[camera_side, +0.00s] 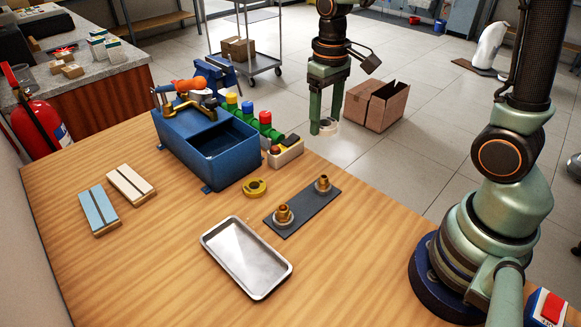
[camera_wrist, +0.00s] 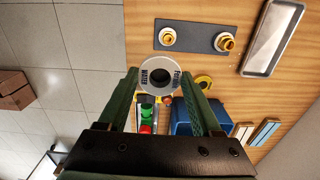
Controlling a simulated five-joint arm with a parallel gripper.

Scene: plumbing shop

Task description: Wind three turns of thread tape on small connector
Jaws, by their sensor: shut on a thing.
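My gripper (camera_side: 325,128) is shut on a white tape roll (camera_wrist: 160,76) with dark lettering and a dark centre hole. The roll also shows between my fingertips in the side view, held in the air beyond the table's far edge. Two brass connectors stand upright on a dark grey plate (camera_side: 303,208): one nearer the tray (camera_side: 283,213), one at the plate's far end (camera_side: 322,183). Both also show in the wrist view, the far-end one (camera_wrist: 167,37) and the tray-side one (camera_wrist: 225,42). The roll is apart from both.
A metal tray (camera_side: 246,258) lies in front of the plate. A yellow roll (camera_side: 254,187) lies beside the plate. Two blocks (camera_side: 97,210) lie at left. The front left of the table is clear.

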